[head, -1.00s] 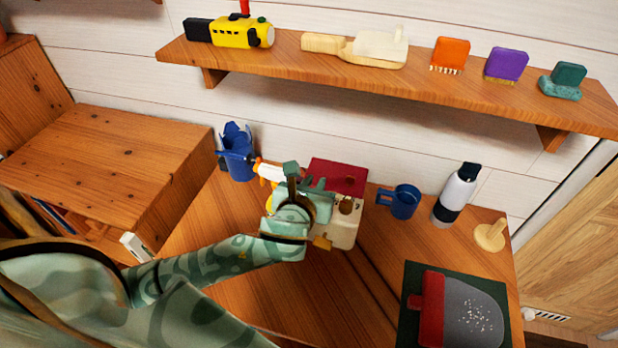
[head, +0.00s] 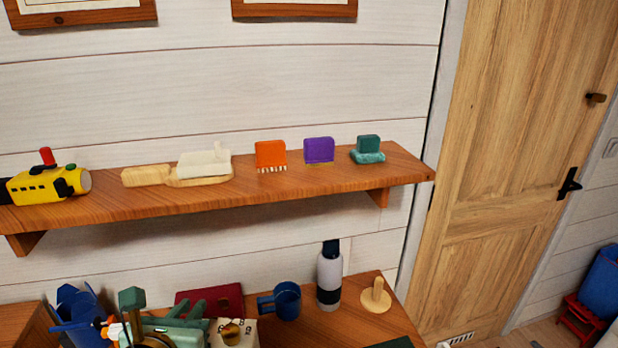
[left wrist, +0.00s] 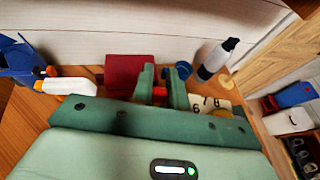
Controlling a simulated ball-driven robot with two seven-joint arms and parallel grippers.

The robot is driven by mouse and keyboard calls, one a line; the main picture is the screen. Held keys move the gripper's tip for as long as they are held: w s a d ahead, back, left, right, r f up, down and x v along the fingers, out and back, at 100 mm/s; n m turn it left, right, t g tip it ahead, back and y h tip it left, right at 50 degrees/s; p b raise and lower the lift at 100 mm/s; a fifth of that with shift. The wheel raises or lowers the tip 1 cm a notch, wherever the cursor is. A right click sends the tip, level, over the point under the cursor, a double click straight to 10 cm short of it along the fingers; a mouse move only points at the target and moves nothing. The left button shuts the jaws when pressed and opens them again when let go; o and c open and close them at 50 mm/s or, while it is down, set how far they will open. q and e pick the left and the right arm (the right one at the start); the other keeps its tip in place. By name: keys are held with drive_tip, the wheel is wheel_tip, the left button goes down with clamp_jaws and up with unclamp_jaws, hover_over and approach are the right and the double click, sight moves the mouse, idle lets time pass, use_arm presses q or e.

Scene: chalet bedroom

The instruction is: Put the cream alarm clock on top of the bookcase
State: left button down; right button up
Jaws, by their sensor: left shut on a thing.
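My left gripper (head: 188,312) is low in the head view, over the desk. Its two green fingers also show in the left wrist view (left wrist: 163,88), closed in with a small bit of red between them. The cream alarm clock (head: 246,335), by its look a cream box with dark digits, sits right at the gripper's right side; it also shows in the left wrist view (left wrist: 211,104). The gripper hides much of it, and the exact contact is hidden. My right gripper is not in view. I cannot make out a bookcase for certain now.
Near the gripper are a blue pot (head: 75,312), a dark red box (head: 228,298), a blue mug (head: 287,300), a bottle (head: 329,280) and a wooden stand (head: 376,297). A wall shelf (head: 240,200) with several objects runs above. A door (head: 510,170) is at the right.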

use_arm(q)
drive_tip(key=shift+w+a+r, duration=0.25)
drive_tip(key=shift+w, duration=0.2)
drive_tip(key=shift+r, duration=0.3)
drive_tip(key=shift+f, duration=0.1)
